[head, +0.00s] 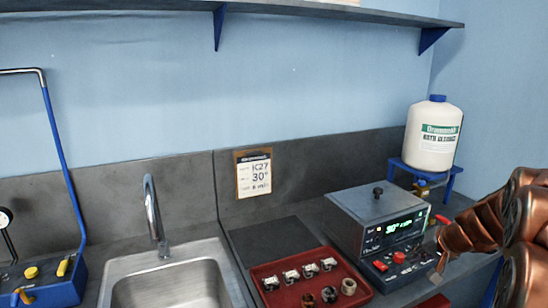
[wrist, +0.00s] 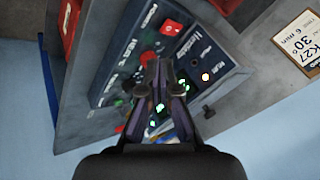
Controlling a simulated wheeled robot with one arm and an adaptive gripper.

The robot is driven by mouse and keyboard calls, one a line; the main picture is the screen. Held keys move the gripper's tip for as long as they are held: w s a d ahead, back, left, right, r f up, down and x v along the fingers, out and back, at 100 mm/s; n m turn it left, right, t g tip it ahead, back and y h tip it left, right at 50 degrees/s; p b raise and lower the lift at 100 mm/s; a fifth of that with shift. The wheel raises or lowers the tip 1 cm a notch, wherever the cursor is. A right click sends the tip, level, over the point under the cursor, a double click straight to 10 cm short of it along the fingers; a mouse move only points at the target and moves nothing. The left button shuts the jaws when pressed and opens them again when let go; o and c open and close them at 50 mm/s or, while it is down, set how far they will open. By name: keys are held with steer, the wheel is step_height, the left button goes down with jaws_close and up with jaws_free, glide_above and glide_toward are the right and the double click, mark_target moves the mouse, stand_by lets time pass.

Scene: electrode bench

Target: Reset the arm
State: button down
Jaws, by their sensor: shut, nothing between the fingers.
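My arm (head: 478,225), with copper-coloured links, reaches in from the right edge of the head view. In the wrist view my gripper (wrist: 159,65) is shut and empty, its two fingertips together. The fingers lie in front of the control panel of a grey bath unit (head: 378,213) and hide part of its front. The unit's display glows green in the head view, and it has a lid with a black knob. I cannot tell how far the fingertips are from the panel.
A red tray (head: 262,298) with several small fittings sits left of the unit. A sink (head: 172,278) with a tall tap is further left. A white bottle (head: 434,135) stands on a blue stand at the back right. A notice (head: 254,172) hangs on the backsplash.

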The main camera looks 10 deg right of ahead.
steer(key=s+a+n+g+y, duration=0.1)
steer(key=s+a+n+g, duration=0.15)
steer(key=s+a, duration=0.65)
steer(key=s+a+n+g, duration=0.25)
steer(key=s+a, duration=0.25)
steer(key=a, duration=0.9)
steer(key=s+a+f+n+g+h, duration=0.1)
steer(key=s+g, duration=0.1)
steer(key=s, duration=0.7)
steer(key=s+a+f+n+g+h, duration=0.1)
steer(key=s+g, duration=0.1)
steer(key=s, duration=0.8)
steer(key=shift+s+a+f+n+h, duration=0.2)
steer(key=shift+s+a+n+h, duration=0.1)
steer(key=shift+a+h, duration=0.1)
steer(key=shift+w, duration=0.1)
stand_by(3.1)
